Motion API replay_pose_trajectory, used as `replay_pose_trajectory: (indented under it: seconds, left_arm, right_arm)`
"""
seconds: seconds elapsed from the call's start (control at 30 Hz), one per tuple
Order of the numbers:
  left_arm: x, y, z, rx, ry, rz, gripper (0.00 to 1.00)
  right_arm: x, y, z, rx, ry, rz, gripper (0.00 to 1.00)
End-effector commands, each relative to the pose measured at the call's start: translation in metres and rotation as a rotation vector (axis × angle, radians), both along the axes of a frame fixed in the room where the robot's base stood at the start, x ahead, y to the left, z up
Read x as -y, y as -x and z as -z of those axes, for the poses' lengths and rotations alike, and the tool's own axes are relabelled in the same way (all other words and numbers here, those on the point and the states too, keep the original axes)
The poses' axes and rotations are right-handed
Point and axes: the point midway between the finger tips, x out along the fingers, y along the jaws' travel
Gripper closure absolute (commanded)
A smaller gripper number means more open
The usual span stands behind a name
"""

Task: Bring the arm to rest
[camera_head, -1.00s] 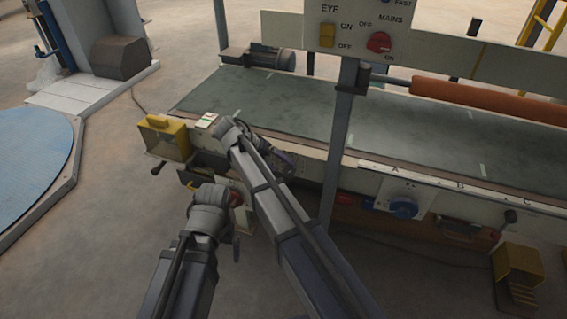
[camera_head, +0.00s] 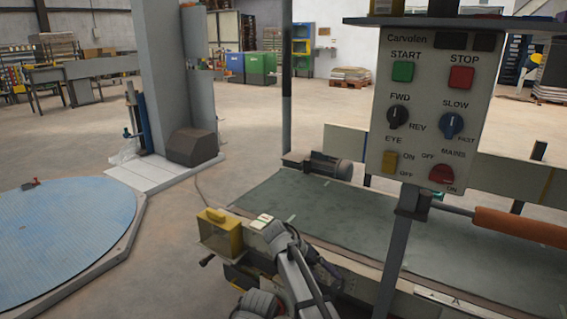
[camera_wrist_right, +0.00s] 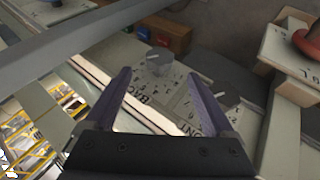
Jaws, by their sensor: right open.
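My right arm reaches up from the bottom of the head view to the near left corner of the conveyor (camera_head: 350,220). Its gripper (camera_head: 326,272) is small and partly hidden there, at the conveyor's near side. In the right wrist view the gripper (camera_wrist_right: 162,82) is open, with two purple fingers apart and nothing between them. Beyond the fingers is a pale panel with grey knobs (camera_wrist_right: 158,62) and lettering; I cannot tell whether a finger touches it. Part of my left arm shows at the bottom edge of the head view, its gripper out of sight.
A control panel (camera_head: 433,110) on a post stands right of my right arm. A yellow box (camera_head: 219,232) sits left of the gripper. A blue round platform (camera_head: 62,230) lies at the left, with open floor behind it. The wrist view shows a red button (camera_wrist_right: 308,40) at right.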

Motion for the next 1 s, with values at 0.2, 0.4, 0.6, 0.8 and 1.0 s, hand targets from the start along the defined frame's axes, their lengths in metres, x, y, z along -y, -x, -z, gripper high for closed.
replay_pose_trajectory:
  seconds: [0.2,0.4,0.6,0.8,1.0]
  left_arm:
    - [0.000,0.000,0.029,0.001,0.000,-0.006,0.00]
    - [0.000,0.000,0.045,0.001,0.000,-0.011,0.00]
    - [0.000,0.000,0.043,0.001,0.000,-0.011,0.00]
    - [0.000,0.000,0.043,0.001,0.000,-0.011,0.00]
    - [0.000,0.000,0.031,0.001,0.000,-0.009,0.00]
  right_arm:
    - [0.020,0.000,0.029,0.001,0.000,0.003,0.11]
    - [0.036,-0.001,0.045,0.001,0.001,0.002,0.11]
    - [0.038,-0.001,0.044,0.005,-0.006,0.001,0.11]
    - [0.038,-0.002,0.044,0.005,-0.005,0.001,0.11]
    - [0.030,-0.002,0.031,0.001,0.000,-0.001,0.11]
